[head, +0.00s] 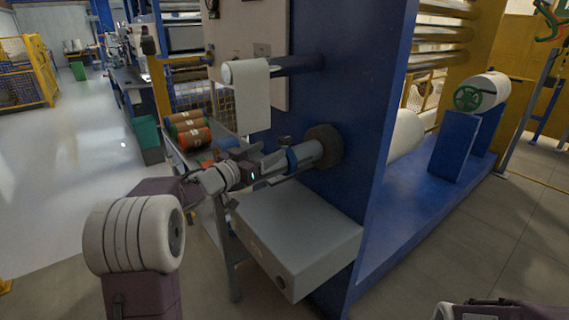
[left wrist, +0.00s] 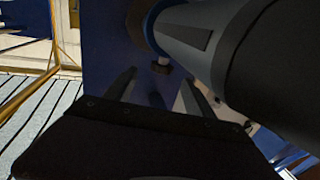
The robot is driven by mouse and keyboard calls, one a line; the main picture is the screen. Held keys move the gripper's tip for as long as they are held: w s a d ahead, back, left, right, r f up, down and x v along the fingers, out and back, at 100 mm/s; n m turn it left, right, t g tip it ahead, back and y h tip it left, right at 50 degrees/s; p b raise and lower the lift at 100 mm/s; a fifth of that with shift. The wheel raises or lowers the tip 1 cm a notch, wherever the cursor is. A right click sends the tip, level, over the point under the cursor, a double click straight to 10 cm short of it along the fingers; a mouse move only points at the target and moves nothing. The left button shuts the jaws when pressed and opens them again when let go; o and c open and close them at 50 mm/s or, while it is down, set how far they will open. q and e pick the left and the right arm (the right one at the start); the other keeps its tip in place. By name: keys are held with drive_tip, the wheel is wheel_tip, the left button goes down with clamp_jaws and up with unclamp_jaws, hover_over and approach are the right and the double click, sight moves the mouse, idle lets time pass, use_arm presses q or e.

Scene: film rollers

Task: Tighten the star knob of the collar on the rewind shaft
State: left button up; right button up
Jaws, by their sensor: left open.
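The grey rewind shaft (head: 309,152) sticks out of the blue machine frame, with a blue collar (head: 292,160) around it. A small dark knob (head: 284,140) stands at the top of the collar. In the left wrist view, the knob (left wrist: 161,69) sits on a short pale stem by the blue collar (left wrist: 150,27), beside the grey shaft (left wrist: 197,40). My left gripper (head: 272,163) is at the shaft's near end. In the left wrist view its two fingers (left wrist: 155,92) are apart, with the knob ahead between them and nothing held.
A grey box (head: 297,235) juts out below the shaft. A pale roll (head: 247,95) hangs above it. Orange and green rolls (head: 188,130) lie on a stand to the left. The blue frame (head: 345,60) closes off the right side. Floor is free at the left.

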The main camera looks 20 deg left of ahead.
sight(281, 144)
use_arm(q)
drive_tip(key=shift+a+f, duration=0.15)
drive_tip(key=shift+a, duration=0.2)
drive_tip(key=shift+s+d, duration=0.1)
drive_tip(key=w+p, duration=0.1)
drive_tip(key=w+d+r+p, duration=0.1)
drive_tip(key=p, duration=0.1)
drive_tip(key=x, duration=0.6)
drive_tip(key=shift+w+f+b, duration=0.1)
drive_tip(key=shift+f+b, duration=0.2)
drive_tip(key=shift+f, duration=0.1)
drive_tip(key=shift+w+d, duration=0.1)
drive_tip(key=shift+w, duration=0.3)
clamp_jaws()
